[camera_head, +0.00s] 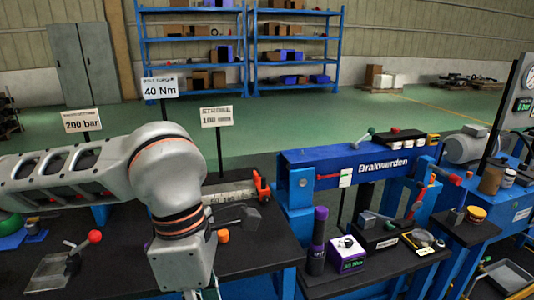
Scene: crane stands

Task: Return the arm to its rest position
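My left arm (168,180) comes in from the left, grey with dark and orange joint rings. It bends down over the left black bench (262,262). Its wrist end (182,264) reaches the bottom edge of the picture. Only a sliver that may be the top of my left gripper shows below the wrist; its fingers are cut off or hidden, so its opening and any held thing cannot be seen. My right arm and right gripper are not in view.
A red-knobbed lever (95,237) and a grey hammer-like tool (240,218) are near my arm. The blue Brakwerden stand (365,163) is to the right. A purple-topped cylinder (318,240) and a 30 Nm box (347,253) stand on the black bench before it. Green floor (270,130) lies behind.

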